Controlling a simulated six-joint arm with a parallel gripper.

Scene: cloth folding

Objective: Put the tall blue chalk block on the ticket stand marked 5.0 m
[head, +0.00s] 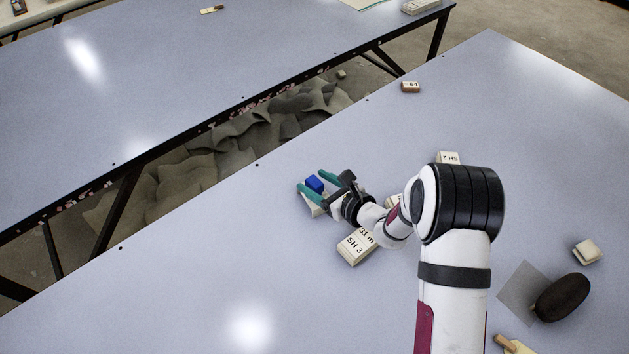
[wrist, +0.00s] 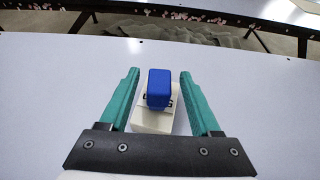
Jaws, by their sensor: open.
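The blue chalk block (head: 314,184) sits on top of a cream ticket stand (head: 312,206) near the table's far edge. In the wrist view the blue block (wrist: 159,88) stands upright on the stand (wrist: 153,121), and the stand's printed mark is mostly hidden behind it. My gripper (head: 311,183) is open around the block, with one teal finger on each side. In the wrist view there is a gap between each finger and the block, so my gripper (wrist: 158,80) touches neither side.
Other stands are marked SH 3 with 31 m (head: 356,247), SH 2 (head: 449,158) and 64 (head: 411,87). A cream block (head: 587,251) is nearby. The left of the table is clear.

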